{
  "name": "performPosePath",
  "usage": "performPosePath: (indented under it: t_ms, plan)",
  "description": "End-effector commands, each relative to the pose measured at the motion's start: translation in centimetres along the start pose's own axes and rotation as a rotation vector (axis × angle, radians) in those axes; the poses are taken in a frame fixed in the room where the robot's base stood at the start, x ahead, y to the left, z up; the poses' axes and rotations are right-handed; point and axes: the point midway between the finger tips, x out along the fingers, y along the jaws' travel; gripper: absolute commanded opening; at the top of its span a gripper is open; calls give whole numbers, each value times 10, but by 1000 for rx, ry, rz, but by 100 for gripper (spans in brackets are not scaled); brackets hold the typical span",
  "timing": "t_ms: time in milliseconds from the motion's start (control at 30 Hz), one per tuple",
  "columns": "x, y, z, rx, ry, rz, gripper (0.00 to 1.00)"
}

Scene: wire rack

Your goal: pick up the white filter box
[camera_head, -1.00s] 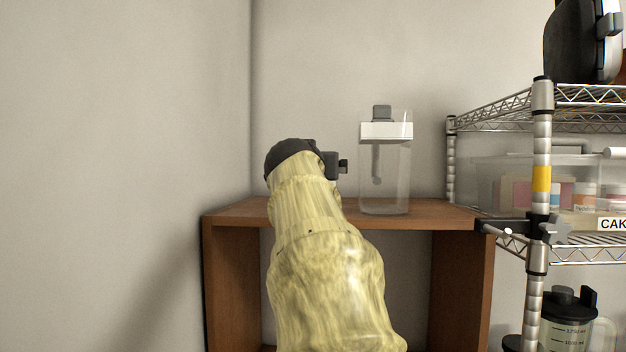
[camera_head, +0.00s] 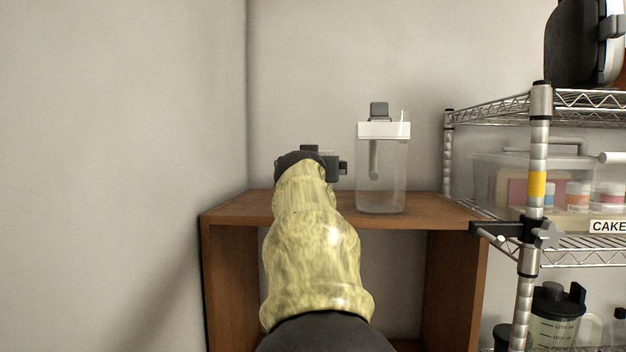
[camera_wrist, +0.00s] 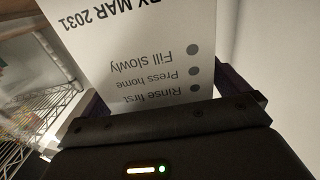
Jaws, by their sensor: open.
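The white filter box (camera_wrist: 140,45) fills the upper middle of the wrist view. Its printed face shows upside-down lines such as "Rinse first", "Press home" and "Fill slowly". My gripper (camera_wrist: 162,92) is open, with one dark finger at each side of the box's near end. I cannot tell whether either finger touches it. In the head view the box is hidden behind my arm, and only the dark wrist end of my gripper shows, above the wooden cabinet (camera_head: 232,212).
A clear pitcher with a white collar (camera_head: 383,130) stands on the cabinet top, right of my wrist. A wire rack (camera_head: 537,150) with a clear bin and bottles stands at the right. Plain walls close off the left and back.

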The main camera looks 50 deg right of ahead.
Motion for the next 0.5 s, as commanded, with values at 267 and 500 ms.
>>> performPosePath:
  t_ms: [267, 500]
  plan:
    - [0, 0, 0, 0, 0, 0, 92]
    - [0, 0, -1, 0, 1, -1, 48]
